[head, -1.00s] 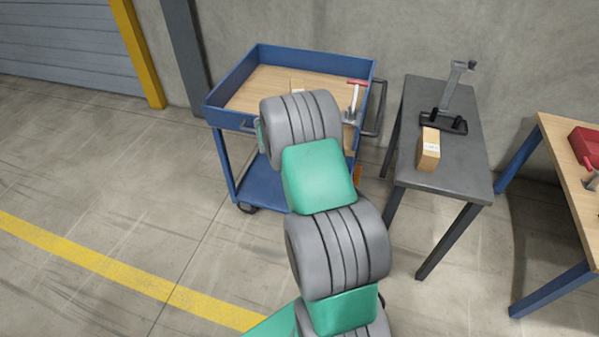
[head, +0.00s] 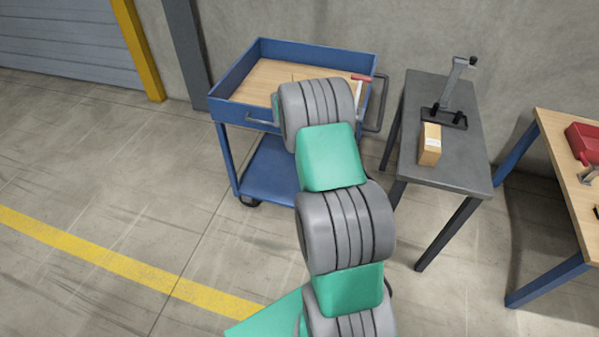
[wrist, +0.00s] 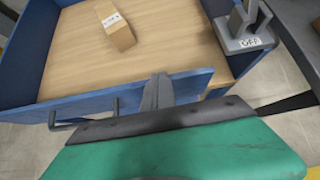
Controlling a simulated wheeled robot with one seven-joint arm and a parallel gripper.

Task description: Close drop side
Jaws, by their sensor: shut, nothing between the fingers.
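The drop side is the blue front panel of the cart (head: 233,116), with a grey bar handle on its outer face. It also crosses the wrist view as a blue panel (wrist: 190,82) along the near edge of the wooden tray floor. Its right end stands apart from the tray's corner; I cannot tell its exact tilt. My gripper (wrist: 158,88) is shut and empty, its fingertips at the panel near its right end. Whether they touch it is unclear. In the head view my arm hides the gripper and the panel's right part.
A cardboard box (wrist: 115,27) lies on the tray. A grey fixture marked OFF (wrist: 246,42) is at the tray's right side; a red handle (head: 361,77) shows there in the head view. A grey table (head: 455,160) with a box and stand is to the right. Floor at left is clear.

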